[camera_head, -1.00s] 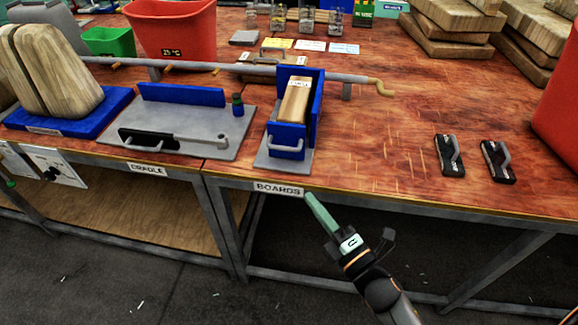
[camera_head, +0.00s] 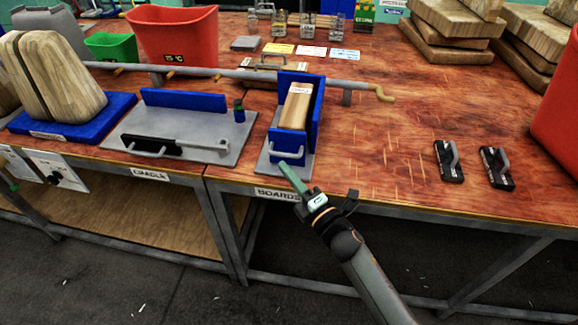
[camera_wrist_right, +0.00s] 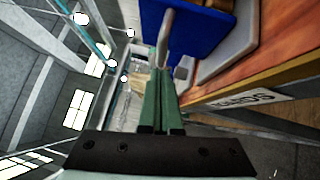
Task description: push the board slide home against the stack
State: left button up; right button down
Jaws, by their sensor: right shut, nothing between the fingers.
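My left gripper is not in view.
The cradle plate (camera_head: 190,135) with a black toggle clamp lies to the left. A long grey rod (camera_head: 330,76) with a crank runs behind the stack. Two black handled blocks (camera_head: 448,161) lie at the right. The table between is clear.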

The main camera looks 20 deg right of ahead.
aim_at(282, 144)
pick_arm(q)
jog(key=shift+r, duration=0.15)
pick_arm(e)
jog(key=shift+w+d+r, duration=0.1)
jog(key=shift+w+d, duration=0.15)
jog(key=shift+w, duration=0.25)
jog(key=w, duration=0.1)
jog(key=w+d+b, duration=0.1)
jog(key=shift+w+d, duration=0.15)
jog(key=shift+w, duration=0.2)
jog(key=shift+w+d, duration=0.15)
jog(key=shift+w, duration=0.15)
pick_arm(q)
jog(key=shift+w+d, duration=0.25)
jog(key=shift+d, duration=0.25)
pick_arm(e)
jog(key=shift+d+r, duration=0.1)
jog(key=shift+d, duration=0.05)
